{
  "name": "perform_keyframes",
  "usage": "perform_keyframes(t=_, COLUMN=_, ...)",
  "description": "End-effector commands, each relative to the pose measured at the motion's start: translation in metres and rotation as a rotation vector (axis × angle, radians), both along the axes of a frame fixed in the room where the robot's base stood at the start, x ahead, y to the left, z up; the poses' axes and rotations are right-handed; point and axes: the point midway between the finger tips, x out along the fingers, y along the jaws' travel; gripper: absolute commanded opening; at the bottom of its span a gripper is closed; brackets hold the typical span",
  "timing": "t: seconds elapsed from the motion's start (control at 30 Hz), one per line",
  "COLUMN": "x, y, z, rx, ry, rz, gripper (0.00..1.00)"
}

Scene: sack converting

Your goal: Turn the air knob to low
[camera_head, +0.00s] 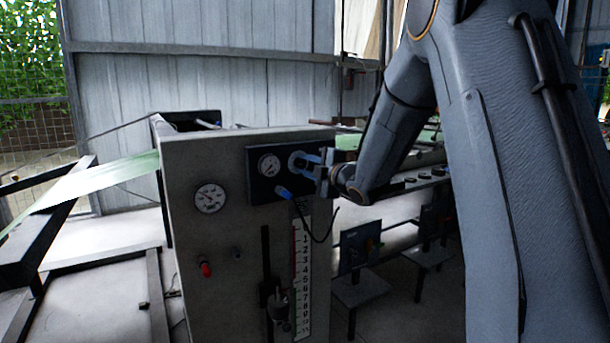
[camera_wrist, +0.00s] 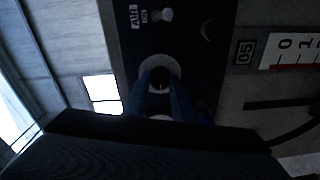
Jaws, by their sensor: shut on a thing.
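The air knob (camera_wrist: 159,64) sits on a black panel (camera_head: 256,192) at the top of a grey machine cabinet. In the wrist view it is a pale round disc with a dark centre, near a white AIR label (camera_wrist: 134,17). My gripper (camera_wrist: 160,84) has its two blue fingers on either side of the centre, shut on the knob. In the head view my gripper (camera_head: 311,159) reaches the panel from the right. The fingers cover most of the knob, and I cannot read its pointer or its setting.
A gauge (camera_head: 270,165) is left of the knob on the panel, with a blue-ended cable (camera_head: 284,192) below. A larger gauge (camera_head: 210,198), a red button (camera_head: 206,269) and a numbered scale (camera_head: 302,270) are on the cabinet front. A green film web (camera_head: 100,178) runs at left.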

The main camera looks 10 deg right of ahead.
Motion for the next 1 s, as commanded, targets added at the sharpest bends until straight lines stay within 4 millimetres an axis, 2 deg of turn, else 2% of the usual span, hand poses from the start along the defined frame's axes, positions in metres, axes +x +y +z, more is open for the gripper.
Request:
perform_keyframes(t=0.6, x=0.0006, y=0.0009, z=-0.004, rx=-0.534, ry=-0.174, rz=0.0, gripper=0.02)
perform_keyframes(t=1.0, x=0.0001, y=0.001, z=-0.0019, rx=-0.726, ry=-0.235, rz=0.0, gripper=0.02)
